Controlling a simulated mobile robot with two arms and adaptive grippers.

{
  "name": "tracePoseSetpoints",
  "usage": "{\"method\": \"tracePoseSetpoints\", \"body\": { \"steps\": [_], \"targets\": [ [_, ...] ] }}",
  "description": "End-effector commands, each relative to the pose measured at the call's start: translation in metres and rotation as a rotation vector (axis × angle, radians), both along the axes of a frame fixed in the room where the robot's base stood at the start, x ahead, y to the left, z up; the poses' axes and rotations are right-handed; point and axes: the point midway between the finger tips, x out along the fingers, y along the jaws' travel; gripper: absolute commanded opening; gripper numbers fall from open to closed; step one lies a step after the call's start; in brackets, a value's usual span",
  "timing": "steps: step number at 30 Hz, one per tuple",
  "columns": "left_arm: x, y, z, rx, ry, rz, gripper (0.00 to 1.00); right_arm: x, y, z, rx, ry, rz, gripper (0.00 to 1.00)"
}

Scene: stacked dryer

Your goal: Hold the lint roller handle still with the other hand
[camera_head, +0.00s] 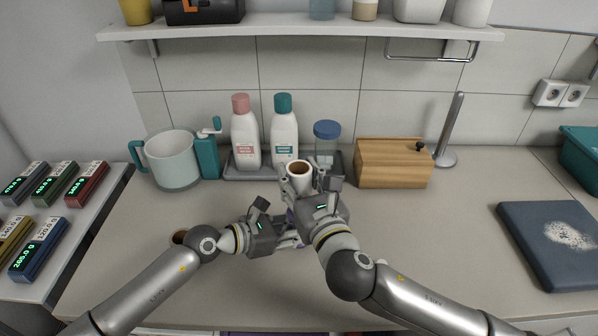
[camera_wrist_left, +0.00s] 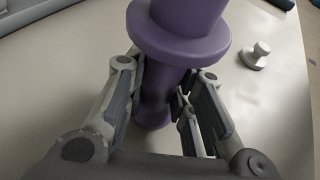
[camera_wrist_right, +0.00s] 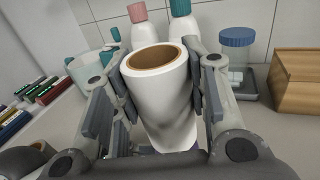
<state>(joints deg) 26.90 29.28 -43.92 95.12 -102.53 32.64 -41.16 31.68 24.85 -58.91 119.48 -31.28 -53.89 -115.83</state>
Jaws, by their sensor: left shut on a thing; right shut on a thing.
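The lint roller stands upright in front of me. Its purple handle (camera_wrist_left: 190,45), with a wide round flange, shows in the left wrist view, and my left gripper (camera_wrist_left: 160,105) is shut on it below the flange. The white roll (camera_wrist_right: 162,100), with a brown cardboard core, shows in the right wrist view, and my right gripper (camera_wrist_right: 163,90) is shut around it. In the head view the white roll (camera_head: 299,173) rises above my right gripper (camera_head: 308,183); my left gripper (camera_head: 292,236) is lower. My grippers hide most of the handle there.
A brown-cored roll end (camera_head: 179,236) shows partly behind my left arm. Two bottles (camera_head: 245,139), a jar (camera_head: 326,142) and a wooden box (camera_head: 393,163) stand at the back. A mug (camera_head: 172,160) is left. A blue folded cloth (camera_head: 552,243) lies right.

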Motion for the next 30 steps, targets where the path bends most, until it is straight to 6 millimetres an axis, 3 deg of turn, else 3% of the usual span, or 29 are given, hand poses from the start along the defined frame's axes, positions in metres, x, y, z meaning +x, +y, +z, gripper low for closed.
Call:
{"method": "tracePoseSetpoints", "body": {
  "steps": [11, 30],
  "targets": [
    [0.0, 0.0, -0.001, 0.0, 0.002, -0.001, 0.0, 0.0, 0.0, -0.001, 0.0, -0.001, 0.0, 0.18],
    [0.0, 0.0, -0.001, 0.0, 0.002, -0.001, 0.0, 0.0, 0.0, -0.022, 0.0, -0.001, 0.0, 0.18]
  ]
}}
